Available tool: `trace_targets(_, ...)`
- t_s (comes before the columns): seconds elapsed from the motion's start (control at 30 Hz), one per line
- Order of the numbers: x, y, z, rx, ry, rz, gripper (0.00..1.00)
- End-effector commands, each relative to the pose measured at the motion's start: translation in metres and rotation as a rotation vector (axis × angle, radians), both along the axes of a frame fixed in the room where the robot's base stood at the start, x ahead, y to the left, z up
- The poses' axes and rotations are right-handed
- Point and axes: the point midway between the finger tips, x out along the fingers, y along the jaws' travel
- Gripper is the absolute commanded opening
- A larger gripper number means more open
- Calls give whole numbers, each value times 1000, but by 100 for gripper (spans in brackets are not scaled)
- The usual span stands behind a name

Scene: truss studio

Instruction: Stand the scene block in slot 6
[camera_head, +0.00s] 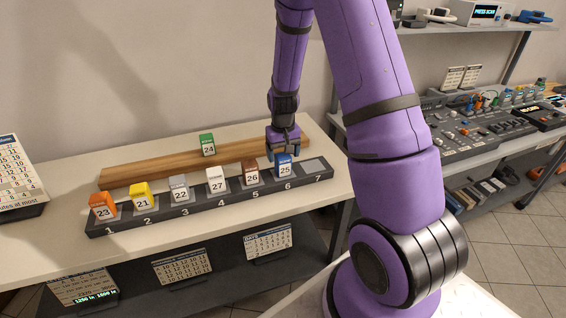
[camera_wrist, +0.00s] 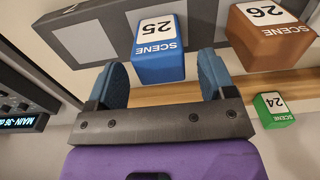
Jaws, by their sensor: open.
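The blue scene block 25 (camera_head: 285,170) stands upright at slot 6 of the dark numbered rack (camera_head: 215,206). It also shows in the wrist view (camera_wrist: 158,55). My gripper (camera_head: 283,152) is just behind and above this block, pointing down. In the wrist view my gripper (camera_wrist: 164,78) is open, one blue finger toward each side of block 25, with gaps visible. Slot 7 (camera_head: 315,165) is empty. Slots 1 to 5 hold the orange 23 (camera_head: 103,206), yellow 21 (camera_head: 142,195), grey 22 (camera_head: 179,188), white 27 (camera_head: 216,180) and brown 26 (camera_head: 252,173).
A green block 24 (camera_head: 207,144) stands on the wooden ledge (camera_head: 170,165) behind the rack. Brown block 26 is close beside my gripper in the wrist view (camera_wrist: 268,38). Calendar cards (camera_head: 182,266) stand on the lower shelf. A control console (camera_head: 470,120) stands at the right.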

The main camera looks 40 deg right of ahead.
Motion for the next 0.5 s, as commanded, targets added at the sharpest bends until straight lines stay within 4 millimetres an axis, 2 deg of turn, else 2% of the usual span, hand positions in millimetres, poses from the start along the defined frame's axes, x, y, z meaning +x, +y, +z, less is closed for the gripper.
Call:
trace_targets(0.03, 1, 0, 12, -1, -5, 1, 76)
trace_targets(0.2, 1, 0, 43, -1, -4, 2, 76)
trace_targets(0.3, 1, 0, 58, -1, -4, 1, 76)
trace_targets(0.5, 0, 0, 74, -1, -3, 2, 76)
